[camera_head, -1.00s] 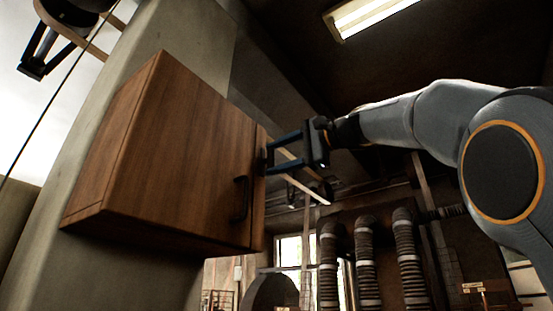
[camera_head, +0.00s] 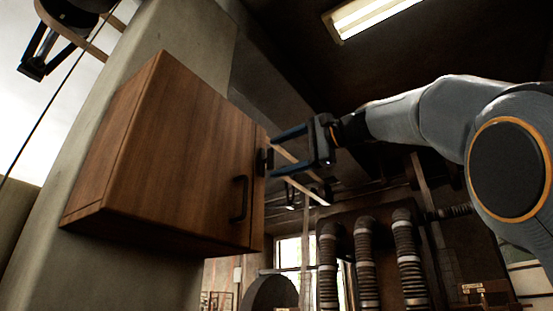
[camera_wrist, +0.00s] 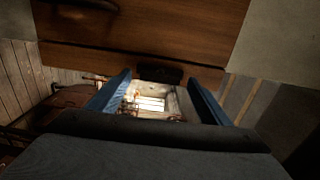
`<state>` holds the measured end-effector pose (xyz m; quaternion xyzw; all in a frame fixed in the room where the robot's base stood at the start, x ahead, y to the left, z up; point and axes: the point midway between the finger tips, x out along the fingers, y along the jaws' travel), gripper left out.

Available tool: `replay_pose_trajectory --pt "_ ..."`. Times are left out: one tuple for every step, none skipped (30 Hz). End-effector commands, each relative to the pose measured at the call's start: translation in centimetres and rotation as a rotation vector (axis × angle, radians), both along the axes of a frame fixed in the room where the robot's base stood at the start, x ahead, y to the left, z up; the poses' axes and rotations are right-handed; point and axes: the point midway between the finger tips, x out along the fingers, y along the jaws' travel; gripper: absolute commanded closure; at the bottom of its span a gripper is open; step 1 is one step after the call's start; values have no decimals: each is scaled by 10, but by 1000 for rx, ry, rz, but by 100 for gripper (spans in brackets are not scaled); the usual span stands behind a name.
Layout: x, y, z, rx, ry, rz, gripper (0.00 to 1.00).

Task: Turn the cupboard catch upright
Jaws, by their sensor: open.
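The wooden cupboard (camera_head: 175,150) hangs on a pillar, its door shut. The small black catch (camera_head: 264,161) sits on the narrow strip right of the door. Its long side appears to run along the door's edge, close to upright. In the wrist view the catch (camera_wrist: 160,73) shows as a dark bar just beyond my fingertips. My gripper (camera_head: 274,154) is open and empty, just right of the catch, with one finger above and one below its level. In the wrist view the gripper (camera_wrist: 158,80) has its fingers either side of the catch, seemingly clear of it.
A black door handle (camera_head: 240,198) stands out left of the catch. Ribbed pipes (camera_head: 366,265) stand below and behind my arm. A lit ceiling lamp (camera_head: 370,14) is overhead. The space right of the cupboard around my gripper looks open.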

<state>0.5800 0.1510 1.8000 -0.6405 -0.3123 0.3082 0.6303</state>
Motion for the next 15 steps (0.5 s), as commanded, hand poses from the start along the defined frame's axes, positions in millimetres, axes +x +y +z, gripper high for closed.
replay_pose_trajectory --pt "-5 -9 -1 0 -1 -5 28" --pt "-8 -12 -2 0 -1 -4 28" --pt "-12 -18 -2 0 -1 -6 28" --pt "-15 -22 -2 0 -1 -6 28" --pt "-18 -26 -2 0 -1 -5 28" --pt "-22 -30 -1 0 -1 -4 28" --pt "-24 -34 -2 0 -1 -5 28" --pt "-26 -37 -2 -1 -1 -5 28" --pt "-29 -40 -1 0 0 -3 28" --pt "-31 -42 -1 1 -1 -3 28" --pt "-33 -44 -1 1 -1 -3 28" --pt "-35 -46 -1 0 0 -2 28" --pt "-36 -47 -1 -1 -1 -1 28" --pt "-37 -48 -1 -1 -1 -1 28" --pt "-38 -48 -1 -1 -1 -1 28"
